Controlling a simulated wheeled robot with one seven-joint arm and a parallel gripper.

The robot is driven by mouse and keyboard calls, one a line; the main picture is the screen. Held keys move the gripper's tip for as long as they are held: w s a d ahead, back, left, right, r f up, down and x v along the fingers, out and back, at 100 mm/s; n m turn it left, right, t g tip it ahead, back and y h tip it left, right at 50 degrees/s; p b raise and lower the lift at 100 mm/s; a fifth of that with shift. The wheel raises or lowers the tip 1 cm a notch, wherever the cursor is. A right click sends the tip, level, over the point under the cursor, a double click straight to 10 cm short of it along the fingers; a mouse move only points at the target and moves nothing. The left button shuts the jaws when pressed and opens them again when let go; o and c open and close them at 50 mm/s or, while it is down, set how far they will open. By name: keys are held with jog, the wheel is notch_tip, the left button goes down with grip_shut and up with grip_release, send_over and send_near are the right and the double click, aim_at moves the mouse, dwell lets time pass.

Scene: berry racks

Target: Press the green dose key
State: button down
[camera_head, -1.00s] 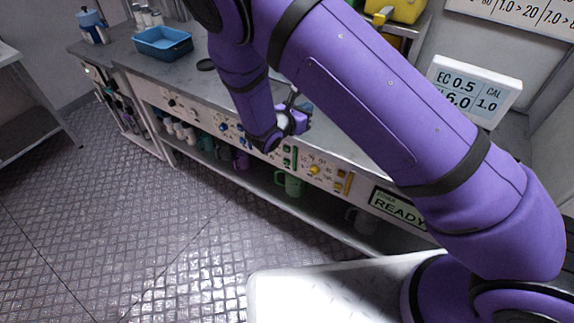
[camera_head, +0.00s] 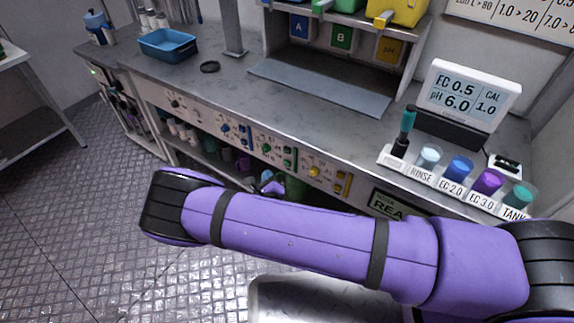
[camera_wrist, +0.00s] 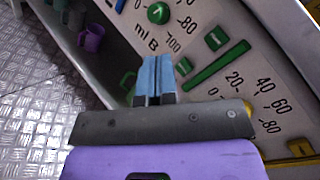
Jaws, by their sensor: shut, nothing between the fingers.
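The green section of the dosing panel shows in the wrist view with a round green knob (camera_wrist: 158,12), a long green bar (camera_wrist: 218,65) beside a scale, and two small green blocks, one near the fingers (camera_wrist: 183,66) and one farther up (camera_wrist: 217,38). I cannot tell for certain which block is the dose key. My gripper (camera_wrist: 155,66) is shut and empty, its blue fingertips just left of the nearer block; contact cannot be judged. In the head view the green controls (camera_head: 289,157) sit mid-panel, and my arm hides most of the gripper.
Blue controls (camera_head: 236,131) lie left of the green ones and yellow controls (camera_head: 342,182) right. Mugs stand on the shelf below, including a purple one (camera_wrist: 92,38). A row of labelled cups (camera_head: 458,169) and a display (camera_head: 470,92) stand on the counter.

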aim_at(287, 163)
jog(key=f+n, duration=0.1)
jog(key=s+f+y, duration=0.1)
jog(key=a+f+n+y, duration=0.1)
jog(key=shift+s+f+n+g, duration=0.3)
jog(key=shift+s, duration=0.05)
jog(key=w+d, duration=0.5)
jog(key=w, duration=0.2)
jog(key=shift+d, duration=0.3)
dwell(2.1)
jog(key=shift+w+d, duration=0.2)
jog(key=shift+w, duration=0.1)
jog(key=shift+w+d, duration=0.3)
jog(key=shift+w, duration=0.1)
dwell(0.8)
jog(key=shift+s+a, duration=0.1)
jog(key=shift+s, duration=0.05)
jog(key=shift+s+a, duration=0.4)
jog(key=shift+s, duration=0.2)
